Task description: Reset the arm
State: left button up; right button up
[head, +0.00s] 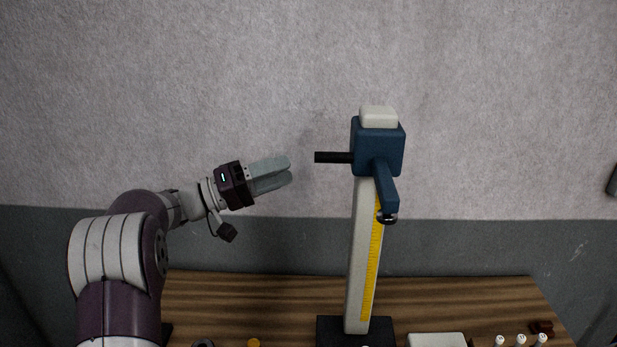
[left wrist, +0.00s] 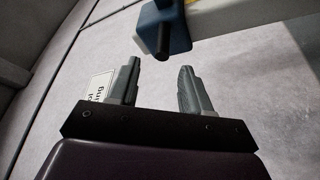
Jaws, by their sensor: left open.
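The tall stand on the table has a pale column (head: 359,260) with a yellow scale and a blue head block (head: 377,147). A black handle bar (head: 333,157) sticks out of the block to the left, and a blue arm (head: 386,188) points forward with a dark round tip. My left gripper (head: 290,170) is open and empty, in the air left of the handle and apart from it. In the left wrist view its fingers (left wrist: 159,85) are spread with nothing between them. The blue block (left wrist: 176,27) and dark handle end show beyond the fingertips. My right gripper is not in view.
The wooden table (head: 250,300) holds a white block (head: 436,340), several white-topped small items (head: 521,340) and a brown object (head: 542,327) at the right front. A yellow item (head: 254,343) is at the front edge. A wall stands behind. The air around my left gripper is clear.

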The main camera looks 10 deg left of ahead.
pick_arm(q)
jog(key=shift+v, duration=0.8)
